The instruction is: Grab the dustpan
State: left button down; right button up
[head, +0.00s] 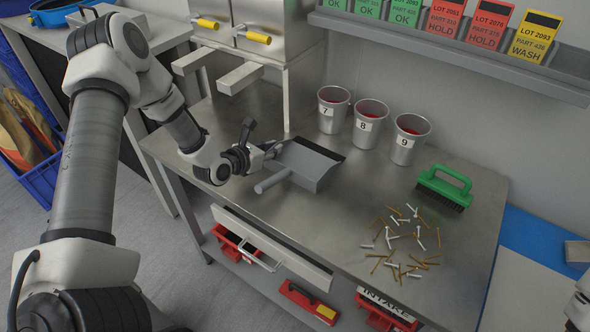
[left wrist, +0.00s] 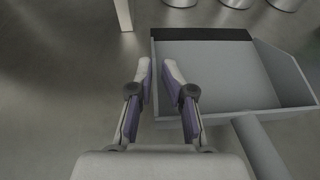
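The grey metal dustpan (head: 316,165) lies on the steel table with its dark-edged mouth facing the back and its round handle (head: 272,181) pointing to the front left. My left gripper (head: 274,149) is at the pan's left side. In the left wrist view the fingers of my left gripper (left wrist: 159,66) are apart, one on each side of the left edge of the dustpan (left wrist: 215,70) as seen from above. I cannot tell whether they touch it. The handle shows at lower right there.
Numbered metal cups (head: 367,123) stand behind the dustpan. A green brush (head: 444,186) and a scatter of screws and pins (head: 405,240) lie to the right. A dispenser with yellow-handled levers (head: 258,37) stands at back left. The table front has an open drawer (head: 270,250).

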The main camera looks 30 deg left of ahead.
pick_arm(q)
jog(key=shift+s+f, duration=0.2)
jog(key=shift+f, duration=0.15)
